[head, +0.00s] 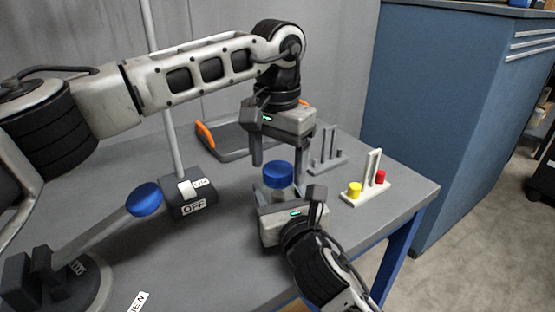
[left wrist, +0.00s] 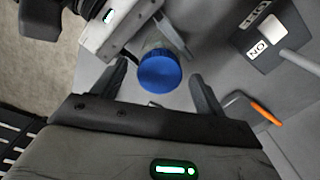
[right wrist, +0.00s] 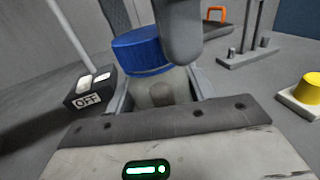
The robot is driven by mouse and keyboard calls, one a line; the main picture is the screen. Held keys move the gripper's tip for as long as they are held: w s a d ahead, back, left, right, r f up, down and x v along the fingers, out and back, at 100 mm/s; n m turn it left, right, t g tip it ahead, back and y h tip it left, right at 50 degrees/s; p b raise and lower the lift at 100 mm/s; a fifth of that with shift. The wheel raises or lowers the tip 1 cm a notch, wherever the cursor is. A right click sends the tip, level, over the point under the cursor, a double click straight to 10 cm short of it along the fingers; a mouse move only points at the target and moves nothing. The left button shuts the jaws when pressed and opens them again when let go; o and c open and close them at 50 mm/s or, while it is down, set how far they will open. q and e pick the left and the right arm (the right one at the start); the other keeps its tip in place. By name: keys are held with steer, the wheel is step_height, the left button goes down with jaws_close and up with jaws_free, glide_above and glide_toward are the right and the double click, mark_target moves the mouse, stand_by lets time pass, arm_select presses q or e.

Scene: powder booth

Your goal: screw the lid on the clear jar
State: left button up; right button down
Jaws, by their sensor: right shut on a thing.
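The clear jar (right wrist: 178,86) stands upright with the blue lid (right wrist: 140,55) on its mouth. The lid also shows in the head view (head: 278,173) and the left wrist view (left wrist: 160,72). I cannot tell whether its thread is engaged. My right gripper (head: 288,208) is shut on the jar's body from the near side. My left gripper (head: 279,160) points down from above. It is open, with one finger on each side of the lid; the left wrist view shows gaps between fingers and lid. The jar's lower part is hidden by my right gripper.
A dark switch box (head: 187,195) marked ON/OFF stands left of the jar. A lever with a blue knob (head: 144,197) is further left. A white stand with yellow and red pieces (head: 365,190) and a grey peg stand (head: 327,163) are right. An orange-handled tray (head: 238,150) lies behind.

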arm_select(q)
step_height(320, 180, up, 12)
stand_by(0.6)
arm_select(e)
steer(key=shift+c, duration=2.3)
jaws_free()
steer(key=v, duration=1.6)
arm_select(q)
steer(key=shift+s, duration=0.1)
arm_select(e)
steer(key=shift+s+f, duration=0.1)
steer(key=shift+s, duration=0.05)
